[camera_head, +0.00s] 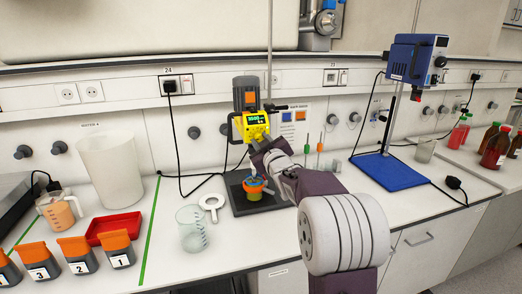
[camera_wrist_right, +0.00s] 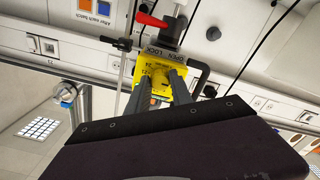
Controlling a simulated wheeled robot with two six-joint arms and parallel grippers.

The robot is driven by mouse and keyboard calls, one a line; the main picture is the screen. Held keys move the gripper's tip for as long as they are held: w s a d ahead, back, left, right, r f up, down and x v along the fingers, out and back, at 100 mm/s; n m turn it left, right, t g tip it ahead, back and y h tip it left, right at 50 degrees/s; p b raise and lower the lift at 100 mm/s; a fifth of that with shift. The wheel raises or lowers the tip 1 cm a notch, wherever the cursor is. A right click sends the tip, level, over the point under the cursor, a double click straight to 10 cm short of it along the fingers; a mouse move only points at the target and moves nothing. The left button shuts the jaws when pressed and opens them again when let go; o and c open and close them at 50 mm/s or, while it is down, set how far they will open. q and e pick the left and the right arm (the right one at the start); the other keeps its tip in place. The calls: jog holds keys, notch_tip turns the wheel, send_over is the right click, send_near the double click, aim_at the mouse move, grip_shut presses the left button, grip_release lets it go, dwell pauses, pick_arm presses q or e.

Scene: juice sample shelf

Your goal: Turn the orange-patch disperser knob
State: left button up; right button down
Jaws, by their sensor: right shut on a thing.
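The disperser (camera_head: 250,98) is a grey motor with an orange patch above a yellow unit (camera_head: 256,126) with a green display, standing over a dark base. My right gripper (camera_head: 262,146) is at the lower front of the yellow unit. In the right wrist view, its two fingers (camera_wrist_right: 161,90) are shut on a small yellow-orange knob (camera_wrist_right: 160,84) on the yellow housing (camera_wrist_right: 150,66), below a dark label with lettering. The fingers hide the knob's sides. My left gripper is not in view.
A cup with orange contents (camera_head: 254,188) stands under the disperser. A glass beaker (camera_head: 191,228) and white ring (camera_head: 212,203) are to the left. A blue stirrer (camera_head: 415,60) on a blue base (camera_head: 390,171) stands to the right. Numbered orange-lidded containers (camera_head: 117,249) are at front left.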

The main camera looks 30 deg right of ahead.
jog(key=n+b, duration=0.2)
jog(key=n, duration=0.1)
jog(key=shift+f+b, duration=0.15)
jog(key=shift+b, duration=0.2)
jog(key=shift+n+b, duration=0.75)
jog(key=shift+n, duration=0.65)
jog(key=shift+r, duration=0.2)
jog(key=c, duration=1.1)
grip_release()
jog(key=v, duration=0.9)
jog(key=shift+b, duration=0.35)
